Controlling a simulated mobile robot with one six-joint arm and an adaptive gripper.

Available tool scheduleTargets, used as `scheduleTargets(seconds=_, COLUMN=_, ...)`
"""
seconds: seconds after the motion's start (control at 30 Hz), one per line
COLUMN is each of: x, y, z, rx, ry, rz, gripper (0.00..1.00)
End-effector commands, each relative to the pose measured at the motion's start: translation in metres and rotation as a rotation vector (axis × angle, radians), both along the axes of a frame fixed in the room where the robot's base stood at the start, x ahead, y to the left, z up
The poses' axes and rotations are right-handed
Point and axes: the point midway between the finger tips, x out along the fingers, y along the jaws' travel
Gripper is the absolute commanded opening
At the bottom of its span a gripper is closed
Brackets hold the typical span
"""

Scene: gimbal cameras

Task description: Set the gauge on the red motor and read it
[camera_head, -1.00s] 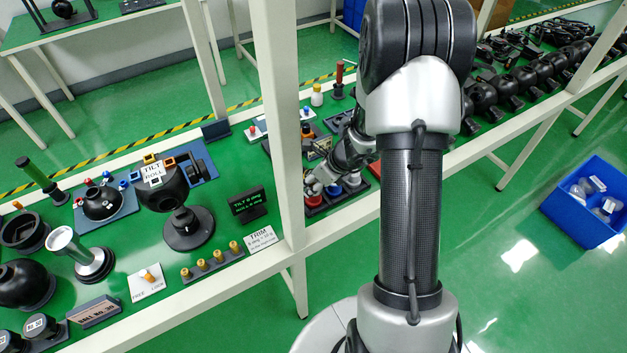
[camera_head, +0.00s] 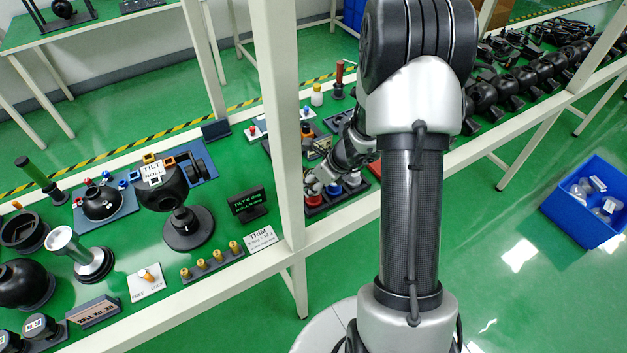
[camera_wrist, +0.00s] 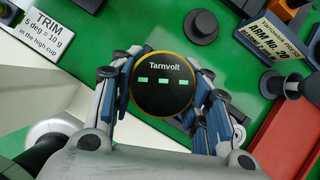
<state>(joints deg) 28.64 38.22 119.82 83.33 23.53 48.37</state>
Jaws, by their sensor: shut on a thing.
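The gauge (camera_wrist: 165,97), a round black dial with a yellow rim, reads "Tarnvolt" and shows three green dashes, with no number. My gripper (camera_wrist: 165,85) is shut on it, with blue-and-grey fingers on either side. In the head view my gripper (camera_head: 316,183) is low at the red motor (camera_head: 313,200), which stands in a dark tray behind the white post. A white motor (camera_head: 333,189) and a blue motor (camera_head: 352,180) stand to its right. What lies under the gauge is hidden in the wrist view, so I cannot tell whether it touches the red motor.
A white post (camera_head: 278,110) rises close to the left of my gripper. A tilt display (camera_head: 247,204), a "TRIM" card (camera_head: 262,239) and a gimbal ball (camera_head: 165,190) stand further left.

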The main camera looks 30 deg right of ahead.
Motion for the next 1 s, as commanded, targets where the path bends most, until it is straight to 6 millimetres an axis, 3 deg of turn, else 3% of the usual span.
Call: scheduleTargets(seconds=1.0, x=0.0002, y=0.0, z=-0.0059, rx=0.0, ry=0.0, rz=0.0, gripper=0.12)
